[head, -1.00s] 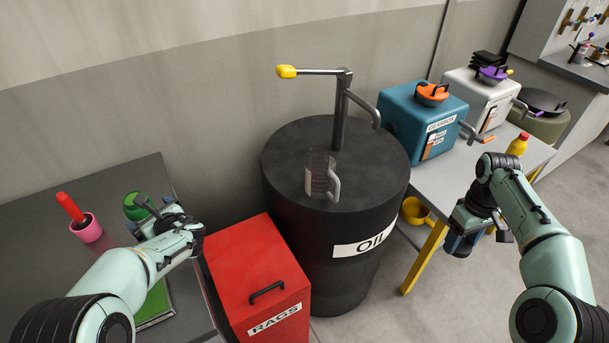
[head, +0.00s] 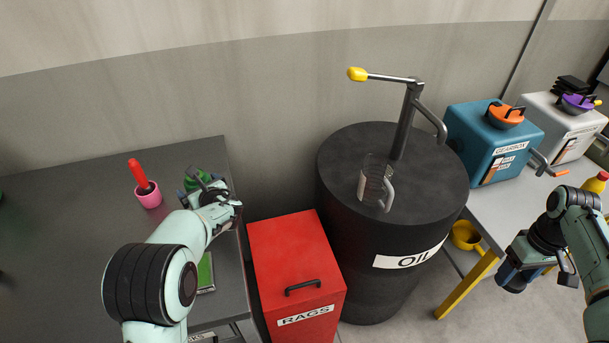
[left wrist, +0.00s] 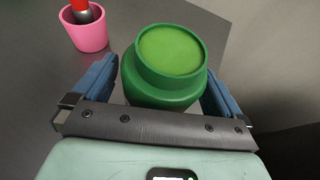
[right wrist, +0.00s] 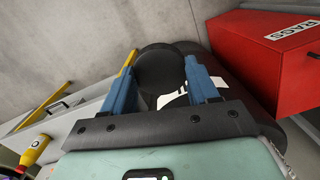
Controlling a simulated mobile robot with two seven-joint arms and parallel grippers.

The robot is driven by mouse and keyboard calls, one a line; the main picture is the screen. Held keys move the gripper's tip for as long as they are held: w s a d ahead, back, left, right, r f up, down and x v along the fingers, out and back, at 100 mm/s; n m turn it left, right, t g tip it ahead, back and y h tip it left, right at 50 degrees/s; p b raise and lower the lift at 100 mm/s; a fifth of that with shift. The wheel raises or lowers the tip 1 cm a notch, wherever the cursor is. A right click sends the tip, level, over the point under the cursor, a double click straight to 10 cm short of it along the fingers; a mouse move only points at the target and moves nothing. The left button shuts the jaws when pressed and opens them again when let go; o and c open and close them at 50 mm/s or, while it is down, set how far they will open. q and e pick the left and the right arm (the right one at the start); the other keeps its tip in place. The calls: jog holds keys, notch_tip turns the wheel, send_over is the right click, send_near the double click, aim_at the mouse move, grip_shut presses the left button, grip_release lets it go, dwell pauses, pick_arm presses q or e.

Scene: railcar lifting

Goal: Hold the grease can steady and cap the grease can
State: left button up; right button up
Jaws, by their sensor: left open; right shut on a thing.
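The green grease can (left wrist: 168,68) stands on the dark table between the blue fingers of my open left gripper (left wrist: 152,90), its open top showing green grease. In the head view the can (head: 198,180) is partly hidden behind my left gripper (head: 210,192). My right gripper (right wrist: 163,85) is shut on a dark round disc (right wrist: 160,68), which looks like a cap. In the head view my right gripper (head: 522,262) is in the air right of the oil drum, far from the can; the disc is hard to make out there.
A pink cup (head: 149,197) with a red-handled tool stands left of the can. A green flat item (head: 205,272) lies nearer on the dark table (head: 70,215). A red rags bin (head: 292,255) and black oil drum (head: 345,170) stand between my arms. The table's left part is mostly clear.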

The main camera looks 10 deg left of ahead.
pick_arm(q)
jog(key=c, duration=1.3)
jog(key=shift+o, duration=0.2)
jog(key=shift+r, duration=0.2)
